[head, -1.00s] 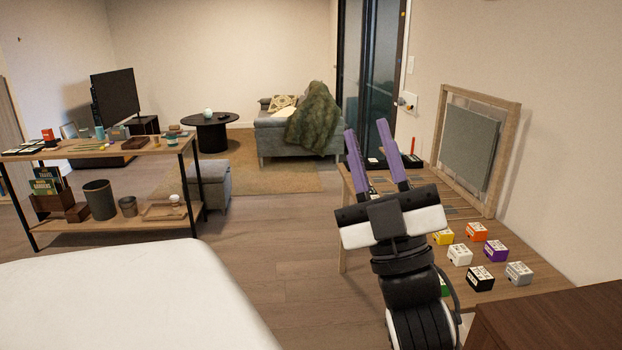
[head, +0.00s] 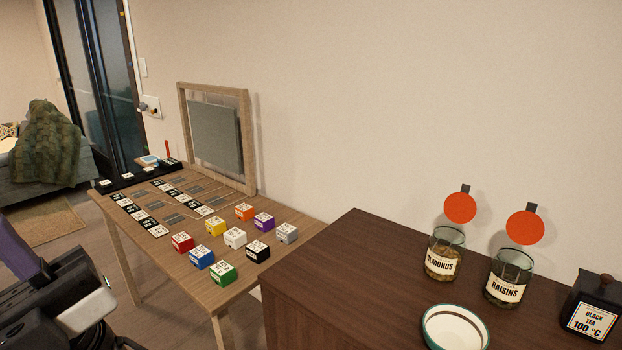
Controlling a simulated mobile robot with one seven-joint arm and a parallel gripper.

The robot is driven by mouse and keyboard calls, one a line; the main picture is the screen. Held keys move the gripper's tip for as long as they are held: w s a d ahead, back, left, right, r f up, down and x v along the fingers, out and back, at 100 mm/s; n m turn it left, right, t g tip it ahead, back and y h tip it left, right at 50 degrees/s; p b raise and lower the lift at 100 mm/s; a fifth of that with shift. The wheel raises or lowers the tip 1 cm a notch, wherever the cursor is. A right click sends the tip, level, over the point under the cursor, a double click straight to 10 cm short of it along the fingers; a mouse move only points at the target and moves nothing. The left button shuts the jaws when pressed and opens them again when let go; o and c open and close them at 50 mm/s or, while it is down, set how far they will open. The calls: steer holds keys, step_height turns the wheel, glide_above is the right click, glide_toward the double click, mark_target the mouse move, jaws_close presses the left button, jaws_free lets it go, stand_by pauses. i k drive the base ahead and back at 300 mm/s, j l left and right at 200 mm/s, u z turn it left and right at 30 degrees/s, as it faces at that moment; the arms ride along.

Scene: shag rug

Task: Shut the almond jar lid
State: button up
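The almond jar (head: 443,258) is a clear glass jar labelled ALMONDS, on the dark brown cabinet at the right of the head view. Its round orange-red lid (head: 460,208) stands upright above the back of the rim, with a dark tab at its top, so the jar is open. My gripper (head: 18,250) is at the left edge, far from the jar. Only part of it shows, with one purple finger, and the fingertips are cut off, so its opening cannot be judged.
A raisins jar (head: 509,277) with a raised orange-red lid (head: 525,227) stands right of the almonds. A black tea tin (head: 590,308) is farther right, and a white green-rimmed dish (head: 455,330) in front. A wooden table (head: 160,265) holds several coloured blocks. The cabinet's left top (head: 345,270) is clear.

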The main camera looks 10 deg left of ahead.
mark_target(460, 207)
steer(key=i+j+z, duration=0.1)
steer(key=i, duration=0.8)
